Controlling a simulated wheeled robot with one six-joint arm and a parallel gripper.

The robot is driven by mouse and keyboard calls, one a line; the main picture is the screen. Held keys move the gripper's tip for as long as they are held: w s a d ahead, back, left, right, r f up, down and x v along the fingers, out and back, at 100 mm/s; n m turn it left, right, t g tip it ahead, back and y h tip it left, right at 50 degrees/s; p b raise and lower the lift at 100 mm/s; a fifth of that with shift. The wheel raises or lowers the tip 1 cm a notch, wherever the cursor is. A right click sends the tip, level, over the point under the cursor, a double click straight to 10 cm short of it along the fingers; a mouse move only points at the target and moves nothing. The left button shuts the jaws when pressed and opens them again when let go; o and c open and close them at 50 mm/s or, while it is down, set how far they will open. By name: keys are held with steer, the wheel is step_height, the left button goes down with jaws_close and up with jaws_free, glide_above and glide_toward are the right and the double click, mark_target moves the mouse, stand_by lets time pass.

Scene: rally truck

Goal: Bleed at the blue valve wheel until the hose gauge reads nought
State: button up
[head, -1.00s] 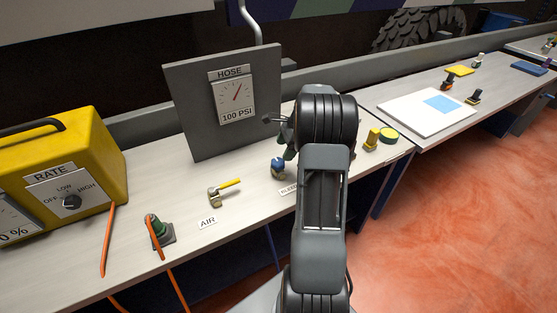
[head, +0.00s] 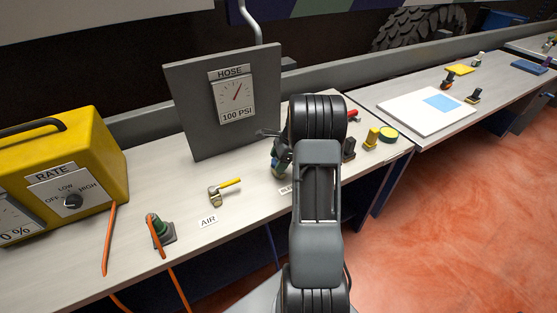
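The blue valve wheel (head: 275,171) stands on the bench behind a label that my arm partly covers. My gripper (head: 276,158) points down right at the wheel and hides much of it. Whether it touches the wheel, and whether its fingers are open or shut, I cannot tell. The hose gauge (head: 234,95) sits on an upright grey panel, under a HOSE sign and above a 100 PSI plate. Its red needle points up and to the right, well off a level position.
A yellow-handled valve (head: 223,190) stands left of the wheel by the AIR label (head: 208,221). A yellow RATE box (head: 70,165) and a green fitting with an orange hose (head: 160,230) are further left. Red and yellow parts (head: 372,136) stand right of my arm.

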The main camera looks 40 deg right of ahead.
steer(key=c, duration=0.7)
steer(key=shift+n, duration=0.3)
steer(key=n+g, duration=0.2)
steer(key=n, duration=0.2)
steer(key=shift+w+n, duration=0.1)
steer(key=shift+n, duration=0.2)
steer(key=n+g, duration=0.1)
steer(key=n, duration=0.2)
steer(key=n+g, duration=0.1)
steer(key=n, duration=0.2)
steer(key=shift+h, duration=0.3)
steer(key=n+g+h, duration=0.1)
steer(key=n, duration=0.2)
steer(key=n+g+h, duration=0.1)
steer(key=n, duration=0.3)
steer(key=shift+n, duration=0.3)
steer(key=n+h, duration=0.2)
steer(key=n, duration=0.3)
steer(key=shift+a+n, duration=0.1)
steer(key=shift+n, duration=0.3)
steer(key=shift+r+n+h, duration=0.1)
steer(key=shift+n+h, duration=0.2)
